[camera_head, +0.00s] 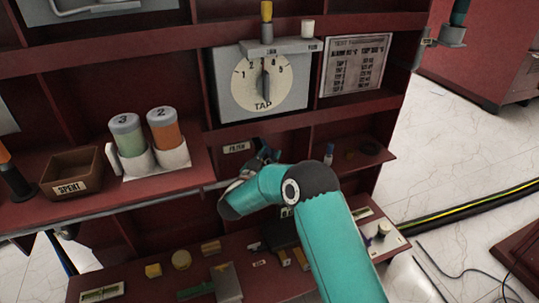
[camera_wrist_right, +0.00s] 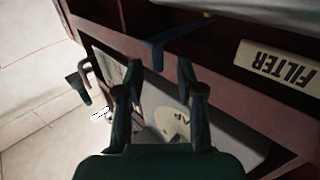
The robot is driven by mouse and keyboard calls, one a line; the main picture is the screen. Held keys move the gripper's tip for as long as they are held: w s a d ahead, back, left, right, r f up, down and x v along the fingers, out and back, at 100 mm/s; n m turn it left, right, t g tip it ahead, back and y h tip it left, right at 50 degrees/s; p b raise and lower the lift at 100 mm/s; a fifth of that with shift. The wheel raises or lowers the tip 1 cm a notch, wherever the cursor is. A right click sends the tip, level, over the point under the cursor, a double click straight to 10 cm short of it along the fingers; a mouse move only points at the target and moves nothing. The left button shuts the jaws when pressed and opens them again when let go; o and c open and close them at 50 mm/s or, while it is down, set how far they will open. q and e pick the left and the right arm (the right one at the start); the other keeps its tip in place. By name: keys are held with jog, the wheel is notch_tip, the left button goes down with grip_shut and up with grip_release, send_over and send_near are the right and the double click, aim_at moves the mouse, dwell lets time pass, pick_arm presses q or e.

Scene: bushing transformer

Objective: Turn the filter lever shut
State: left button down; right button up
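The blue filter lever (camera_wrist_right: 176,40) shows in the right wrist view as a bent bar beside the plate marked FILTER (camera_wrist_right: 278,67). Its bent end lies at the gap between my right fingertips (camera_wrist_right: 159,72), which are apart on either side of it. I cannot tell whether either finger touches it. In the head view my right gripper (camera_head: 262,157) reaches into the red cabinet below the tap dial, just right of the FILTER plate (camera_head: 237,147). The wrist and gripper hide much of the lever there. My left gripper does not show.
The tap dial (camera_head: 264,83) is above the gripper. Numbered canisters (camera_head: 128,137) and a SPENT box (camera_head: 70,175) stand on the left shelf. Small parts (camera_head: 181,259) lie on the lower shelf. A small blue-topped item (camera_head: 329,153) stands to the right.

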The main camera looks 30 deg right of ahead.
jog(key=shift+x, duration=1.5)
grip_shut()
jog(key=shift+a, duration=0.1)
jog(key=shift+w+a+r+t, duration=0.1)
jog(key=shift+a+r+t, duration=0.05)
jog(key=shift+a+t, duration=0.15)
